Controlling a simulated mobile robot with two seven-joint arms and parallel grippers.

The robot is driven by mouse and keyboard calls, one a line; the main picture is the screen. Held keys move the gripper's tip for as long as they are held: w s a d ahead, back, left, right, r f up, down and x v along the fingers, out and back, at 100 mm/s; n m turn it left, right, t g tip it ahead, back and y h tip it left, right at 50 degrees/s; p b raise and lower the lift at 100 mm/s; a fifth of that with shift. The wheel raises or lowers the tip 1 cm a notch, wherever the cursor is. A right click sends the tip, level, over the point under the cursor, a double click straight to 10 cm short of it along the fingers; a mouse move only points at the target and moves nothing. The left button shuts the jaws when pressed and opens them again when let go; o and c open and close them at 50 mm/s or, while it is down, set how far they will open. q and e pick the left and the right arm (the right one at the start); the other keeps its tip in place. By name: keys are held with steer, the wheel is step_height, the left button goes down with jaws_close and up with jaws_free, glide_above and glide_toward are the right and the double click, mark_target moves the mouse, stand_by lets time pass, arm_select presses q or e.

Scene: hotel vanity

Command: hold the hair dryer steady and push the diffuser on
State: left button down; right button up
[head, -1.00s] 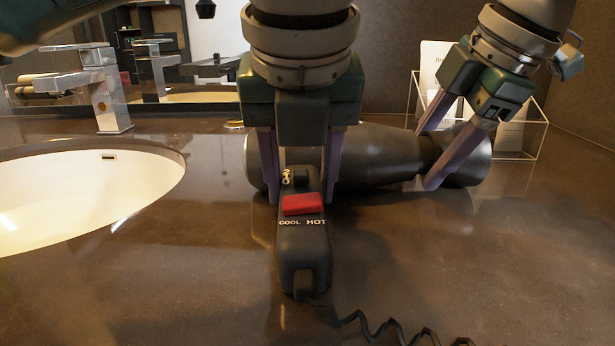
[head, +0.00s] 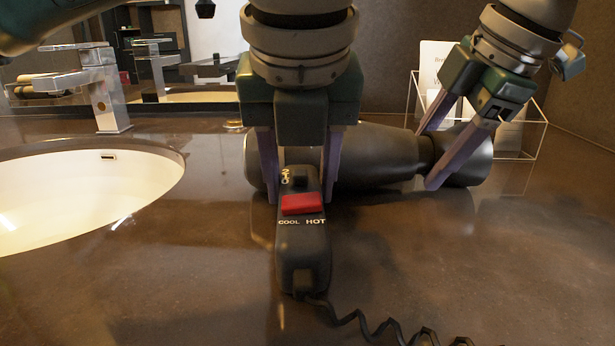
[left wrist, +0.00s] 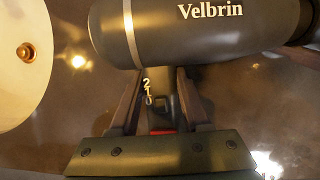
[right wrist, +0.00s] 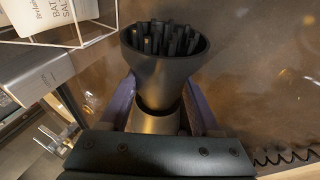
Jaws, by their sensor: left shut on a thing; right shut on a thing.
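The dark hair dryer (head: 375,158) lies on the counter with its barrel pointing right and its handle (head: 303,245) toward me, with a red switch. My left gripper (head: 300,180) is shut on the top of the handle, just below the barrel; the left wrist view shows the barrel (left wrist: 200,35) beyond its fingers. The black diffuser (head: 468,160) is at the barrel's right end, in line with it. My right gripper (head: 432,160) is shut around the diffuser's narrow neck. In the right wrist view the diffuser's pronged bowl (right wrist: 165,48) faces away from the barrel. The seam is partly hidden by fingers.
A white sink basin (head: 80,190) is set in the counter at left, with a chrome faucet (head: 105,95) behind it. The coiled cord (head: 390,330) runs right along the front. The counter at front right is otherwise clear.

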steer(key=shift+s+a, duration=0.2)
steer(key=shift+a, duration=0.9)
stand_by(0.8)
steer(key=shift+d, duration=0.25)
steer(key=shift+w+d, duration=0.2)
steer(key=shift+d, duration=0.65)
stand_by(0.7)
steer(key=shift+s+a, duration=0.15)
steer(key=shift+a, duration=0.9)
stand_by(0.8)
steer(key=o, duration=1.4)
steer(key=shift+a, duration=0.1)
